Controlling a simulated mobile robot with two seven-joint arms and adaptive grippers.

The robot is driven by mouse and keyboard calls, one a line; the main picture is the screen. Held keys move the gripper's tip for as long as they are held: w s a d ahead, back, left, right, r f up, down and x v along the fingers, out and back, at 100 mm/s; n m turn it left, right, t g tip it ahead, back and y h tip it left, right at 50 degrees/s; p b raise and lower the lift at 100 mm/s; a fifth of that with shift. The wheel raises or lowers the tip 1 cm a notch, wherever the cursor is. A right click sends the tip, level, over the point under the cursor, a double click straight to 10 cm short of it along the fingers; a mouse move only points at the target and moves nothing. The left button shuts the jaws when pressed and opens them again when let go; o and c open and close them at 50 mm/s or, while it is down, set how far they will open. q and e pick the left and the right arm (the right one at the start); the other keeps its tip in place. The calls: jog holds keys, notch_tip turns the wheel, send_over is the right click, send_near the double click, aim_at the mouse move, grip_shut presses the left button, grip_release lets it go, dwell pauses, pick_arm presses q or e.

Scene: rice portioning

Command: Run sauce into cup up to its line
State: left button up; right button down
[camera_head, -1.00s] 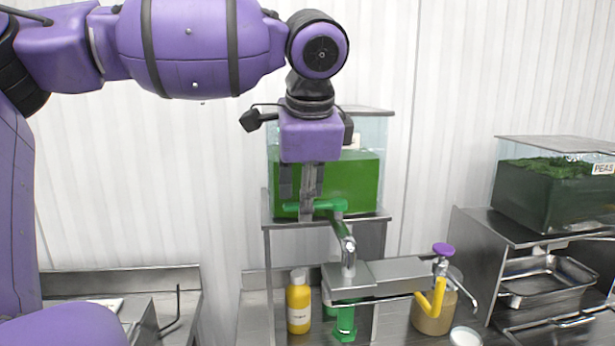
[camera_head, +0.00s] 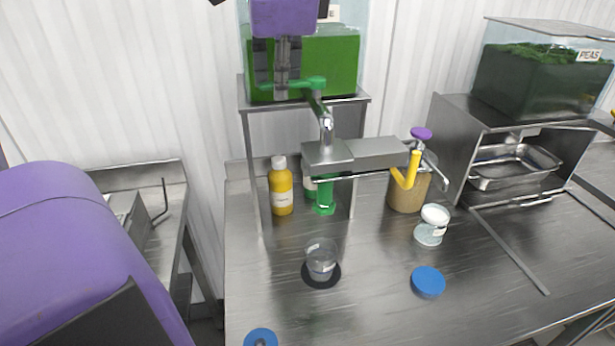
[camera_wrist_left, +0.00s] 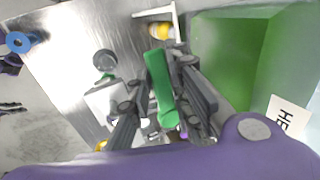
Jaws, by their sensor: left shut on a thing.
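My left gripper (camera_head: 283,68) is shut on the green tap lever (camera_head: 314,83), in front of the tank of green sauce (camera_head: 330,60). In the left wrist view the lever (camera_wrist_left: 160,85) lies between the fingers. A clear cup (camera_head: 321,262) stands upright on a black round pad (camera_head: 312,281), nearer to me than the nozzle in the picture. I see no sauce stream, and the cup's line is too small to make out.
A yellow bottle (camera_head: 282,190) stands left of the nozzle. The front counter is mostly clear.

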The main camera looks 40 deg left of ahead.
jog(key=shift+w+r, duration=0.2)
jog(key=shift+r, duration=0.05)
